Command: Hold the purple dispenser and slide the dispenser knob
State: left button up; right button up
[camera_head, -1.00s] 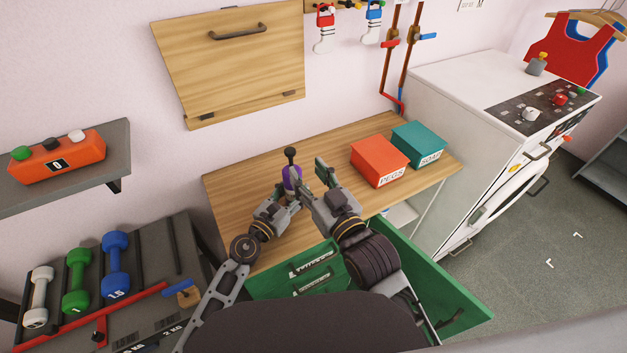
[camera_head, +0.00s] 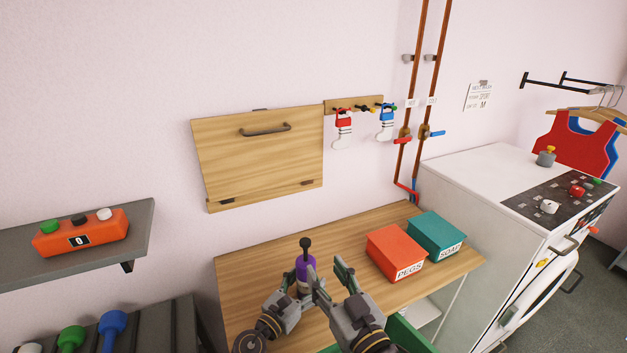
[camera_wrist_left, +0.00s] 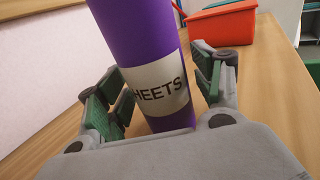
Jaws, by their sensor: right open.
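The purple dispenser (camera_head: 305,268) stands on the wooden table. A black round knob (camera_head: 305,243) on a short stem tops it. In the left wrist view the dispenser (camera_wrist_left: 150,45) fills the middle, with a white label ending in "HEETS"; its top is out of that view. The left gripper also shows in the wrist view (camera_wrist_left: 165,95). My right gripper (camera_head: 332,280) is open and empty, just right of the dispenser and below the knob's height.
An orange PEGS box (camera_head: 397,252) and a teal SOAP box (camera_head: 437,235) stand on the table (camera_head: 250,262) to the right. A wooden wall panel (camera_head: 260,160) hangs behind. A white washer (camera_head: 490,210) stands further right, a shelf (camera_head: 75,262) at left.

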dwell(0.4)
pick_arm(q)
jog(key=shift+v, duration=6)
